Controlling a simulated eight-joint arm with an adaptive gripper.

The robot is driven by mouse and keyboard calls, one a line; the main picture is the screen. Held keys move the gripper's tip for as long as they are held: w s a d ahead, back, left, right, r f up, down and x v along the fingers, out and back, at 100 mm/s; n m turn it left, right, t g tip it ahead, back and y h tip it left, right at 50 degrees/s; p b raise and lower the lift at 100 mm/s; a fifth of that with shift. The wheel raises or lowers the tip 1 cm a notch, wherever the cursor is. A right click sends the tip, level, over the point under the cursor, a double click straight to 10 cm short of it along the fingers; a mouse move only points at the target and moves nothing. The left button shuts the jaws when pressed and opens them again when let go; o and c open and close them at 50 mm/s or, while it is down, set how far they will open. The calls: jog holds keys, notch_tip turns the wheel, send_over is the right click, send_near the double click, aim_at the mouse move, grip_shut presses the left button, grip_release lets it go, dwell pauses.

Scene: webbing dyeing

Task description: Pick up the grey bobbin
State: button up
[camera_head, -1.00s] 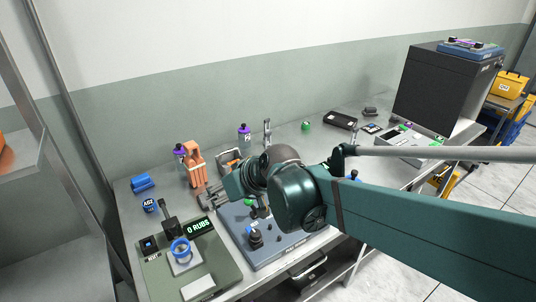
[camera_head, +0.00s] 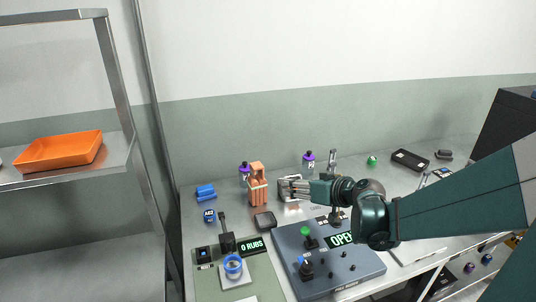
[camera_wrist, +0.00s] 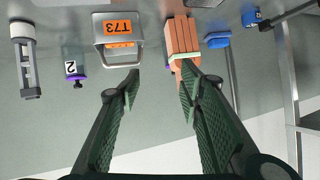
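My gripper (camera_head: 285,187) is over the table beside a bundle of orange bars. In the wrist view the gripper (camera_wrist: 158,76) is open, with nothing between its fingertips. I cannot pick out the grey bobbin for certain. A small dark grey rounded object (camera_head: 265,221) lies left of the blue control panel. Another small grey object (camera_head: 444,154) lies at the far right of the table. A grey upright piece with a white end (camera_wrist: 27,60) shows at the left of the wrist view.
The orange bundle (camera_head: 258,186) and a metal-framed box marked T73 (camera_wrist: 118,38) are close to my fingers. Purple-capped bottles (camera_head: 308,162), a blue control panel (camera_head: 350,276) reading OPEN, and a green station (camera_head: 268,277) reading 0 RUBS stand around. An orange tray (camera_head: 62,150) sits on the left shelf.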

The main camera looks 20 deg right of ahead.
jog(key=w+d+t+p, duration=0.1)
jog(key=w+d+t, duration=0.25)
jog(key=d, duration=0.75)
jog(key=t+h, duration=0.2)
jog(key=t, duration=0.1)
send_near(334, 164)
jog(key=shift+w+a+g+p, duration=0.1)
jog(key=shift+w+g+p, duration=0.25)
jog(key=shift+w, duration=1)
jog(key=shift+w, duration=0.15)
jog(key=shift+w+a+r, duration=0.1)
jog(key=shift+w+a, duration=0.1)
jog(key=shift+w, duration=1)
jog(key=shift+w+a+b, duration=0.15)
jog(key=shift+w+b, duration=0.25)
jog(key=shift+w, duration=0.9)
jog(key=shift+w+a+b, duration=0.2)
jog(key=shift+w+b, duration=0.15)
jog(key=shift+w, duration=0.9)
jog(key=shift+c, duration=0.5)
